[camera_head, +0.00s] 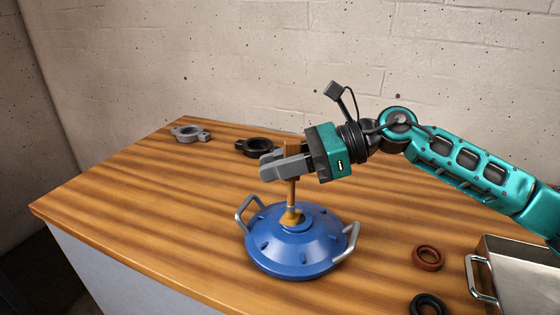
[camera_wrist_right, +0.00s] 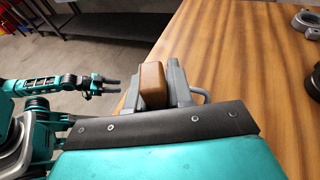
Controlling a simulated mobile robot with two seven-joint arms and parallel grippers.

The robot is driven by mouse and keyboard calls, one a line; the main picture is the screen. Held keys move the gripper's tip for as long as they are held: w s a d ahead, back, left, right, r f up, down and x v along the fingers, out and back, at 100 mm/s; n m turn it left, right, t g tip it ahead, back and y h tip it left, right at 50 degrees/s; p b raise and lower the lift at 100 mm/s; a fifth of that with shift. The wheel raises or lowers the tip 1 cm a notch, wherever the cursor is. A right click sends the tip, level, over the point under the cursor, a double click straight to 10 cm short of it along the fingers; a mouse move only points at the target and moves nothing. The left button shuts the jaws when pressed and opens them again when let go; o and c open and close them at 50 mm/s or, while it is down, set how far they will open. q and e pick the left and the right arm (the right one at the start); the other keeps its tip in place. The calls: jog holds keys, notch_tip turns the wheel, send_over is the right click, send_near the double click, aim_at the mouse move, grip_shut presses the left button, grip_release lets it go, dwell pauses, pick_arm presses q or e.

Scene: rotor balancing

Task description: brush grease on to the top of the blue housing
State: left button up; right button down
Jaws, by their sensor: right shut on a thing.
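The blue housing (camera_head: 290,255) sits on the wooden table, a low domed disc with two grey loop handles. My right gripper (camera_head: 272,166) is above it, shut on the brown handle of a brush (camera_head: 291,192). The brush hangs upright, and its tan bristle end appears to touch the top of the housing near the middle. In the right wrist view the brush's handle block (camera_wrist_right: 152,85) sits between the grey fingers, which hide the bristles. My left gripper (camera_wrist_right: 107,85) shows in the right wrist view, away from the table, open and empty.
A grey ring clamp (camera_head: 188,133) and a black one (camera_head: 258,147) lie towards the back of the table. A red-brown ring (camera_head: 428,257), a black ring (camera_head: 428,304) and a metal tray (camera_head: 485,262) are at the right. The table (camera_head: 130,200) left of the housing is clear.

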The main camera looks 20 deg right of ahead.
jog(key=shift+s+a, duration=0.45)
jog(key=shift+a, duration=0.1)
notch_tip(320, 180, up, 6)
jog(key=p, duration=0.3)
jog(key=shift+p, duration=0.4)
jog(key=shift+r, duration=0.15)
dwell(0.3)
